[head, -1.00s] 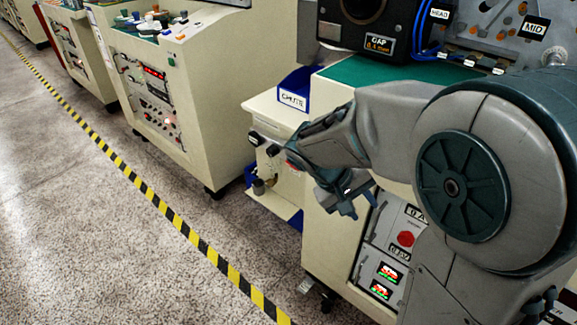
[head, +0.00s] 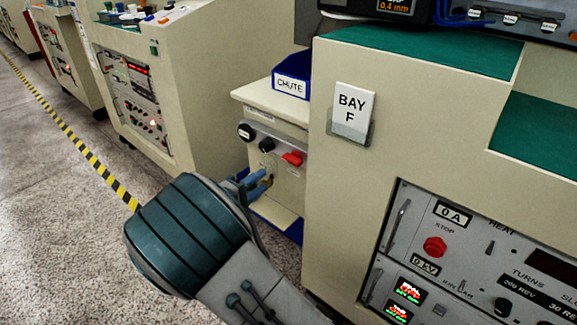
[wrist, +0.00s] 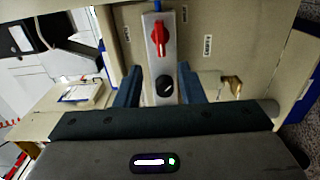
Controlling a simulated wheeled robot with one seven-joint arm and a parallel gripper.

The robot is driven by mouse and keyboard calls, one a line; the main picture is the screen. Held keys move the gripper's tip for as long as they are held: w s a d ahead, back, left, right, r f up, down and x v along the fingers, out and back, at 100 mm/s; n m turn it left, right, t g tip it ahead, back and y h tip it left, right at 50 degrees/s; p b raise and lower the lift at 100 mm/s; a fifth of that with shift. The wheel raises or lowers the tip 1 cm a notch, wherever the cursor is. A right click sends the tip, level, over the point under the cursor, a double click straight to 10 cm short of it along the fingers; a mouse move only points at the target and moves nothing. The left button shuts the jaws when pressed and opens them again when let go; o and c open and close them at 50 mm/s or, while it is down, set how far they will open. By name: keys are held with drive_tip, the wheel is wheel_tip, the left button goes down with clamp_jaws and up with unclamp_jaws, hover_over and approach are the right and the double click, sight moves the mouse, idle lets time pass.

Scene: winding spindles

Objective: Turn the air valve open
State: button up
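A red valve handle (head: 292,158) sits at the right end of a grey metal plate on the side of the beige cabinet. In the wrist view the red handle (wrist: 158,38) is ahead, at the upper middle, long way up and down the picture. A black round knob (wrist: 166,86) is on the same plate, between my fingers in the picture. My gripper (wrist: 157,82) is open and empty, its blue fingers apart on either side of the plate. In the head view my gripper (head: 262,182) is just below the plate; contact cannot be told. The labels near the handle are unreadable.
A brass fitting (wrist: 232,82) sticks out right of my fingers. A blue bin marked CHUTE (head: 292,80) stands on the ledge above the plate. The BAY F cabinet (head: 400,140) stands close on the right. Speckled floor (head: 60,220) is open at left.

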sight(289, 162)
drive_tip(key=b+x, duration=0.2)
drive_tip(key=x, duration=0.9)
drive_tip(key=shift+w+d, duration=0.25)
drive_tip(key=shift+d, duration=0.05)
drive_tip(key=shift+c, duration=0.2)
clamp_jaws()
